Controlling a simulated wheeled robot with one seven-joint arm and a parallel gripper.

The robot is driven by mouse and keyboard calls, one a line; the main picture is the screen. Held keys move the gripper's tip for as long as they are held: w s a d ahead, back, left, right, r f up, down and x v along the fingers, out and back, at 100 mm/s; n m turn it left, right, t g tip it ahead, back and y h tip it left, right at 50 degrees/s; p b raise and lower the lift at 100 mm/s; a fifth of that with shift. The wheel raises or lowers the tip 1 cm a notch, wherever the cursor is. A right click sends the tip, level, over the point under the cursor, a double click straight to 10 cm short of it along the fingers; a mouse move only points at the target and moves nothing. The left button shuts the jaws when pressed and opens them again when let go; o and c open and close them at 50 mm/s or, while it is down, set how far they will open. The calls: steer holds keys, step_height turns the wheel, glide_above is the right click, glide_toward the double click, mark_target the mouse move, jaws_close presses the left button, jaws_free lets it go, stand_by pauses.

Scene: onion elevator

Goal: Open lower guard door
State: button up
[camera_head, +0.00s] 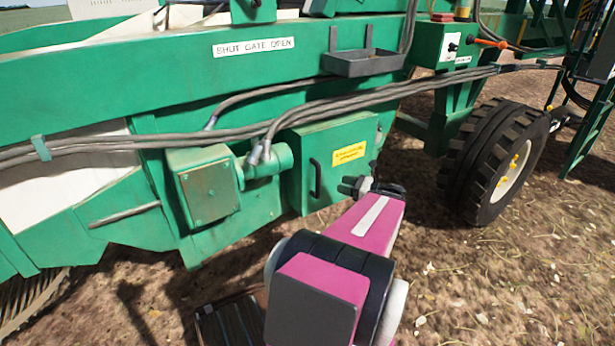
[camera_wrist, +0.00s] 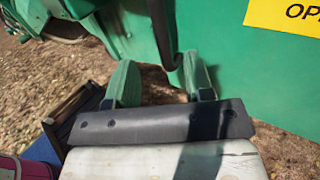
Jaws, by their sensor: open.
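The lower guard door (camera_head: 345,150) is a green panel with a yellow label (camera_head: 349,153) and a black vertical handle (camera_head: 315,178) near its left edge. It looks closed. My gripper (camera_head: 345,186) is in front of the door, a little right of the handle in the head view. In the wrist view my gripper (camera_wrist: 158,80) is open, with two green fingers apart. The black handle (camera_wrist: 163,35) shows beyond and between the fingertips, nearer the right finger. I cannot tell whether they touch. The label (camera_wrist: 290,15) is at the top right there.
A green motor with a box (camera_head: 208,190) juts out left of the door. Hoses (camera_head: 290,112) run above it. A large black tire (camera_head: 485,160) stands to the right. A grey tray (camera_head: 362,62) hangs above. Bare soil (camera_head: 500,280) lies open at lower right.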

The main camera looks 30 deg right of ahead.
glide_above(318, 192)
steer(key=w, duration=0.1)
steer(key=shift+d, duration=0.25)
stand_by(0.4)
jaws_close()
